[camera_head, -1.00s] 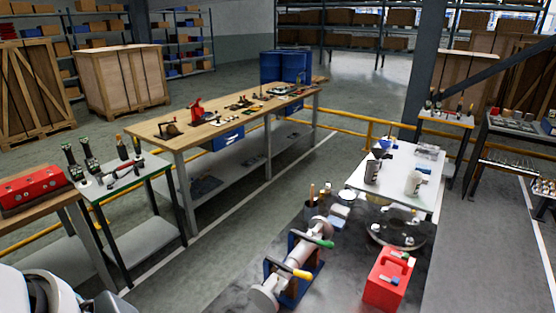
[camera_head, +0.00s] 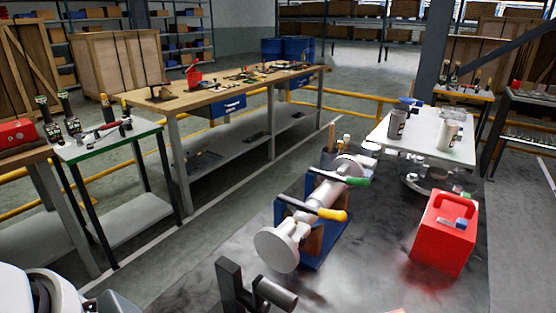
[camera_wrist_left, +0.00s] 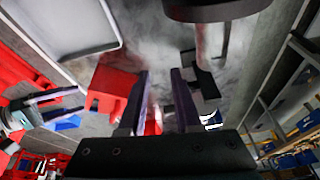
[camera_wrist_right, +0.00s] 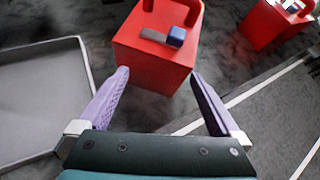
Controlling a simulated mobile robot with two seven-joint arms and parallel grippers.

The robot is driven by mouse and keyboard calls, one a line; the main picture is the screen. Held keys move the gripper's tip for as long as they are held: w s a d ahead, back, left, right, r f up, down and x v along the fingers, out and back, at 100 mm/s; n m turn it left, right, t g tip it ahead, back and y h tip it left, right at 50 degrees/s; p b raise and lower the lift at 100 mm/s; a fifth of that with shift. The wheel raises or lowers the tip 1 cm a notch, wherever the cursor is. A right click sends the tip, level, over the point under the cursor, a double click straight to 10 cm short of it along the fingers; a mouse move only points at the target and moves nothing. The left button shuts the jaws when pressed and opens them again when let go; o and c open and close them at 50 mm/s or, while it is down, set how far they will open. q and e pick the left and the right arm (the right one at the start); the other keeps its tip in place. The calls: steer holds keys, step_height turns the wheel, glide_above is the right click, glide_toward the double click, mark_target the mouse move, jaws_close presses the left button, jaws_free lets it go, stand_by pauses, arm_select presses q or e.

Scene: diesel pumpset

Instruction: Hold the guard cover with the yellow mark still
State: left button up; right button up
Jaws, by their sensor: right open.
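A pale grey cylindrical assembly on a blue stand (camera_head: 318,250) stands on the dark bench top. Two dark bar handles cross it, one with a yellow end (camera_head: 332,214), the other with a green end (camera_head: 356,181). I cannot tell which part is the guard cover. In the left wrist view a dark round part (camera_wrist_left: 215,10) and a black block are above and right of my left gripper (camera_wrist_left: 160,75); its fingers are apart with nothing between them. My right gripper (camera_wrist_right: 158,75) is open and empty, facing a red box (camera_wrist_right: 155,65). Neither gripper's fingers show in the head view.
The red box (camera_head: 445,232) stands right of the assembly. A black upright bracket (camera_head: 230,287) stands at the bench's near side. A grey tray (camera_wrist_right: 40,100) lies left of my right gripper. Cans stand on a white table (camera_head: 425,150) behind. The aisle at left is clear.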

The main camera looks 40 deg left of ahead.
steer(key=shift+w+a+f+m+y+b, duration=0.15)
steer(key=shift+a+f+m+b, duration=0.2)
steer(key=shift+f, duration=0.2)
steer(key=shift+w+a+f+m+y+b, duration=0.15)
steer(key=shift+a+f+m+b, duration=0.05)
steer(key=shift+a+f+m, duration=0.25)
steer(key=shift+w+a+f+b, duration=0.15)
steer(key=shift+a+f+b, duration=0.1)
steer(key=shift+f+b, duration=0.05)
steer(key=b+x, duration=0.5)
steer(key=x, duration=0.3)
steer(key=shift+w, duration=0.15)
steer(key=shift+w+a+f+b, duration=0.15)
steer(key=shift+w+a+b, duration=0.2)
steer(key=shift+a+b, duration=0.25)
arm_select(q)
step_height(320, 180, down, 9)
steer(key=shift+a, duration=0.2)
steer(key=shift+r, duration=0.1)
arm_select(e)
steer(key=shift+d, duration=0.1)
steer(key=c, duration=1)
jaws_close()
